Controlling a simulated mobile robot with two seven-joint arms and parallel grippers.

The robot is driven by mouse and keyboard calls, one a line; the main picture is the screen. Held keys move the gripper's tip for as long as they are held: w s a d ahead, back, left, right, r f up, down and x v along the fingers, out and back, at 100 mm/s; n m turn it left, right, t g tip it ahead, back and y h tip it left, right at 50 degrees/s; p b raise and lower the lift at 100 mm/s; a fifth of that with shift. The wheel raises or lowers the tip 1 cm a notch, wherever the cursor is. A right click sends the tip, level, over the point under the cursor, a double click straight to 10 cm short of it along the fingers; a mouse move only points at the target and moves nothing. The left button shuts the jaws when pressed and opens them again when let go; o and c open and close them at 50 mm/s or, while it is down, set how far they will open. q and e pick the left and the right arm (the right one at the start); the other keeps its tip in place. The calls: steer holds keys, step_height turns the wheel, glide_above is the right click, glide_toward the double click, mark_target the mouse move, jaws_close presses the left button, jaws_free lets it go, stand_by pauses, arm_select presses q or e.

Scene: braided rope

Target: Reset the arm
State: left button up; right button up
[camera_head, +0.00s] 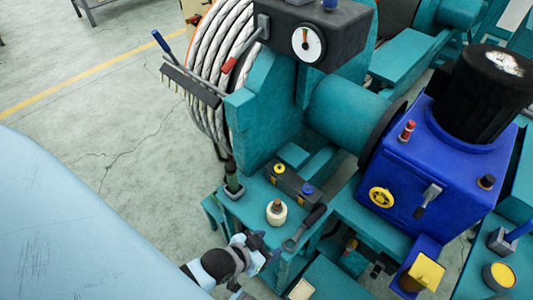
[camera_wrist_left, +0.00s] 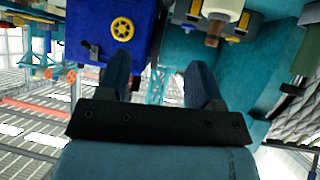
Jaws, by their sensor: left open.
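My left gripper (camera_head: 262,250) comes in low in the head view, beside the front of the teal machine bench (camera_head: 250,200). In the left wrist view its two blue fingers (camera_wrist_left: 158,78) are spread apart with nothing between them. The braided white and grey rope (camera_head: 213,70) is wound on a drum behind the teal machine frame. A cream knob with a brown top (camera_head: 277,212) stands on the bench just beyond the gripper. It also seems to show upside down in the wrist view (camera_wrist_left: 220,12). My right gripper is not in view.
A blue gearbox (camera_head: 410,180) with a black motor (camera_head: 482,95) stands at the right. A black-handled lever (camera_head: 303,228) lies close to the left gripper. A black gauge box (camera_head: 320,35) sits at the top. Open concrete floor (camera_head: 100,130) lies to the left.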

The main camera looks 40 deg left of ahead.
arm_select(q)
steer(key=shift+r, duration=0.1)
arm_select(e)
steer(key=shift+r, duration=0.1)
arm_select(q)
step_height(320, 180, up, 12)
steer(key=p, duration=1.5)
steer(key=shift+s+a+r+m, duration=0.25)
steer(key=shift+s+a+m, duration=0.1)
steer(key=shift+a, duration=0.1)
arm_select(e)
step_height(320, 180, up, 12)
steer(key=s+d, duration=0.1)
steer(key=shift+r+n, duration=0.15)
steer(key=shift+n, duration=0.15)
arm_select(q)
steer(key=shift+r, duration=0.15)
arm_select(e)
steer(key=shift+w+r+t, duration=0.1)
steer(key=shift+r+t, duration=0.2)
arm_select(q)
steer(key=shift+d, duration=0.1)
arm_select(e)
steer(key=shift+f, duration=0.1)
